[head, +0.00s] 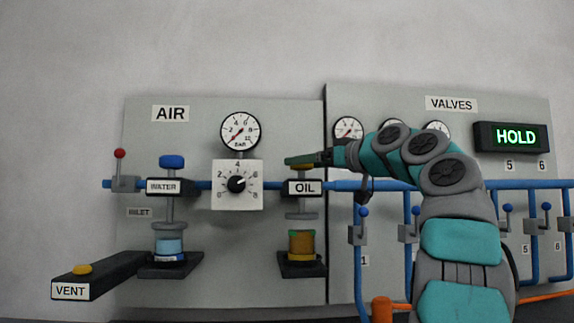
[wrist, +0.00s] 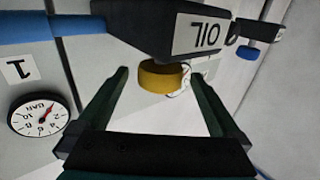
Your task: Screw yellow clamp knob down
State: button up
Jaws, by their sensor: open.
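The yellow clamp knob (wrist: 160,77) tops the clamp whose block is labelled OIL (head: 305,188). In the wrist view, which is upside down, the knob lies between the tips of my gripper (wrist: 154,73), with a gap on each side. In the head view my gripper (head: 300,160) reaches in from the right at knob height, and its fingers largely hide the knob. My gripper is open and holds nothing. Below the OIL block, a grey clamp plate (head: 302,215) hangs above an amber cup (head: 302,243) on a black shelf. A gap shows between plate and cup.
A blue-knobbed WATER clamp (head: 172,162) stands to the left over a light-blue cup (head: 169,245). A dial box (head: 237,184) and pressure gauge (head: 240,131) sit between the clamps. Blue pipes and levers (head: 358,232) lie to the right. The VALVES panel display (head: 515,136) reads HOLD.

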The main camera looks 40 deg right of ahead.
jog(key=shift+w+a+p, duration=0.15)
jog(key=shift+w+p, duration=0.2)
jog(key=shift+w, duration=1.05)
jog(key=shift+w+a+p, duration=0.15)
jog(key=shift+w+p, duration=0.2)
jog(key=shift+w, duration=1)
jog(key=shift+c, duration=0.2)
jog(key=c, duration=1.3)
jog(key=shift+f, duration=0.1)
